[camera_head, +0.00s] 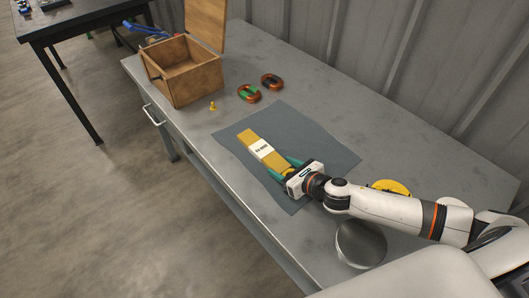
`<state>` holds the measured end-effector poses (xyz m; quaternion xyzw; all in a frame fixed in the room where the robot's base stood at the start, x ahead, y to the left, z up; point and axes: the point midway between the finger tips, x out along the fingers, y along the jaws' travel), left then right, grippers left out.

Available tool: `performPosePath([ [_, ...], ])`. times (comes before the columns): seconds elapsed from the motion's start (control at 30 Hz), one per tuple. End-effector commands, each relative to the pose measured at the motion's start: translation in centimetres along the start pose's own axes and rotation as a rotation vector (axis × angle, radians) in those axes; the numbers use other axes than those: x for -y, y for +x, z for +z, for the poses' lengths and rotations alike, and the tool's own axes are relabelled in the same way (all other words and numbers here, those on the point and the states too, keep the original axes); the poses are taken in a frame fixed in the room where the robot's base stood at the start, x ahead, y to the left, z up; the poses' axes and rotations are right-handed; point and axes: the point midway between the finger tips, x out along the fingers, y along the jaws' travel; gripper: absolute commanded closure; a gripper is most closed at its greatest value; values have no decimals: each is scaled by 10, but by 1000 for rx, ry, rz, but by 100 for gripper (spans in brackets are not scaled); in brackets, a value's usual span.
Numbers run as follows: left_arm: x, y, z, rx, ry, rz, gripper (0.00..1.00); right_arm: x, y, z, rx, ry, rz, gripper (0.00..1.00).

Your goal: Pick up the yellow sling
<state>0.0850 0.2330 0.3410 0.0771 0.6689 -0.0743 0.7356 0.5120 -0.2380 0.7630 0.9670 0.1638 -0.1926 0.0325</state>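The yellow sling (249,138) is a flat yellow strap with a white label around its middle. It lies on a dark grey mat (318,143) on the table. My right gripper (284,167) is at the sling's near right end, low over the mat. Its two green fingers are spread apart, one on each side of that end. I cannot tell whether they touch the sling. The gripper body hides part of the end. My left gripper is not in view.
An open wooden box (183,85) stands at the table's far left. Two brown rings (249,93) and a small yellow piece (213,106) lie near it. A yellow round object (391,187) and a grey round object (360,244) sit beside my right arm. A corrugated wall rises behind the table.

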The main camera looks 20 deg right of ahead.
Motion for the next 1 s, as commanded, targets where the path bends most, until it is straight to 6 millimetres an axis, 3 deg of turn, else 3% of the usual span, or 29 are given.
performPosePath([
  [0.03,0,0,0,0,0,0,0,0,0,0,0,0,0,53],
  [0.2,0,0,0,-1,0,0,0,0,0,0,0,0,0,80],
  [0.47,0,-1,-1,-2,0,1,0,0,-1,-4,-3,-1,0,80],
  [1.0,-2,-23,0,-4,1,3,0,0,-36,-88,-5,-3,-1,80],
])
